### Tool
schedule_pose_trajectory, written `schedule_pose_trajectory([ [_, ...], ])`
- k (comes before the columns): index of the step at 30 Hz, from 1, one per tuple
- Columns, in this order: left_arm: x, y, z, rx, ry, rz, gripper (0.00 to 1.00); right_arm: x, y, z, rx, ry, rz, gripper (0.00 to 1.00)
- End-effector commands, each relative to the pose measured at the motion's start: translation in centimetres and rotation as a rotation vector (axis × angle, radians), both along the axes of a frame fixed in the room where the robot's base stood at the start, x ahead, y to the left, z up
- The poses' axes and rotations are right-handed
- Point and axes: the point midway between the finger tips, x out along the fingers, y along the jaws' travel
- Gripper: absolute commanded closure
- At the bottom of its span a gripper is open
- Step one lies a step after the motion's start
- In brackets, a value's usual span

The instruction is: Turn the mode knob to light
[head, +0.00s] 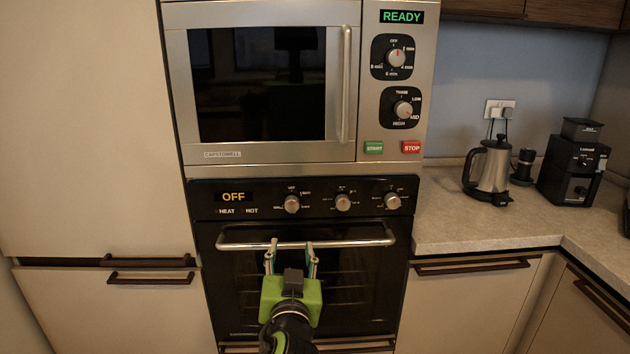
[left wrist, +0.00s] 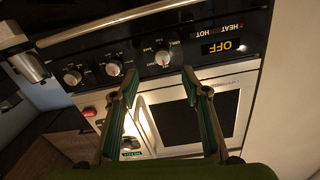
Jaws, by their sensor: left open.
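The black oven control panel (head: 250,211) carries three round silver knobs, and its display reads OFF. The leftmost knob (head: 292,204), closest to the display, appears to be the mode knob; its small labels are hard to read. It also shows in the left wrist view (left wrist: 163,57), which is upside down, just beyond and between the fingertips. My left gripper (head: 291,246) is open and empty, below this knob and in front of the oven handle. Its fingers also show in the left wrist view (left wrist: 160,72). They appear apart from the knob. My right gripper is not in view.
The oven's horizontal bar handle (head: 340,243) runs below the knobs. Two more knobs, the middle (head: 343,202) and right one (head: 392,201), sit beside the leftmost. A microwave (head: 262,85) is above. A kettle (head: 490,170) and grinder (head: 572,165) stand on the right counter.

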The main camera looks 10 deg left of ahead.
Motion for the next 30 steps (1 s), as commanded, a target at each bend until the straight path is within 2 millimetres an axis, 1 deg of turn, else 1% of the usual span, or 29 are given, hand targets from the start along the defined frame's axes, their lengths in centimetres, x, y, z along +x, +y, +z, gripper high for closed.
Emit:
schedule_pose_trajectory([
  [1,0.2,0.2,1.4,0.001,-0.003,0.016,0.58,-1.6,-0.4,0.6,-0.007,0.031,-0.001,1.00],
  [3,0.4,0.4,1.9,0.002,-0.007,0.030,0.58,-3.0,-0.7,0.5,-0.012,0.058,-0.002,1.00],
  [6,0.8,0.6,2.2,0.002,-0.010,0.039,0.58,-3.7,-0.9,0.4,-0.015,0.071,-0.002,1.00],
  [8,1.4,0.8,2.1,0.004,-0.010,0.039,0.58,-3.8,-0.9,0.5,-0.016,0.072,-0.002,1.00],
  [11,2.8,1.3,2.2,0.005,-0.010,0.041,0.58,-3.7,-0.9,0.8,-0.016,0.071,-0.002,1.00],
  [18,7.5,2.8,2.2,0.007,-0.009,0.039,0.58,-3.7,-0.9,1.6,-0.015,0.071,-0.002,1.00],
  [24,10.9,3.9,2.1,0.004,-0.009,0.038,0.58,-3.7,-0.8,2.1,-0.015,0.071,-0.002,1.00],
  [30,13.0,4.4,2.0,0.003,-0.009,0.037,0.58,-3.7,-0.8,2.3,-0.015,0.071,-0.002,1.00],
])
